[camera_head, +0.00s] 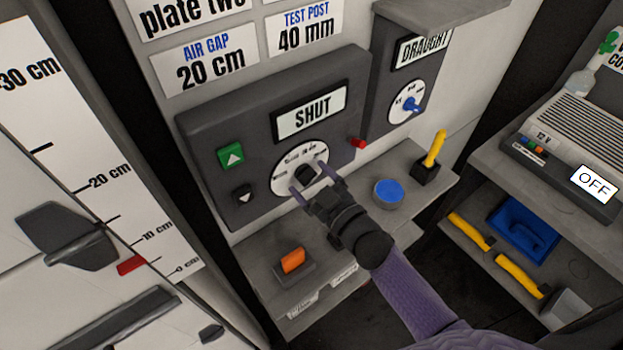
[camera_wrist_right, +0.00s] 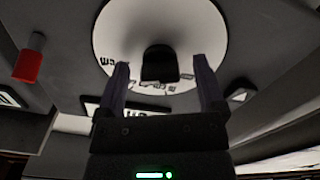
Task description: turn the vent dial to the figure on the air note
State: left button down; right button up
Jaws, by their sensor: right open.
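The air note (camera_head: 205,68) on the wall reads "AIR GAP 20 cm". Below it, a dark panel (camera_head: 215,125) carries a display (camera_head: 312,114) reading "SHUT". Under the display is a white dial (camera_head: 283,182) with a black knob; its printed figures are too small to read. The dial also fills the top of the right wrist view (camera_wrist_right: 200,40), with the black knob (camera_wrist_right: 158,65) at its middle. My right gripper (camera_head: 307,177) is open, its two fingers on either side of the knob; contact cannot be told. My left gripper is not in view.
A green up button (camera_head: 231,156), a dark down button (camera_head: 242,195) and a red knob (camera_head: 358,143) surround the dial. A "DRAUGHT" panel with a blue-knobbed dial (camera_head: 408,103) is at right. An orange switch (camera_head: 292,260) and blue-topped tin (camera_head: 388,192) sit on the ledge below.

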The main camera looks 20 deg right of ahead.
jog(key=shift+w, duration=0.15)
grip_shut()
dwell(0.4)
jog(key=shift+n+b, duration=0.35)
jog(key=shift+n, duration=4.05)
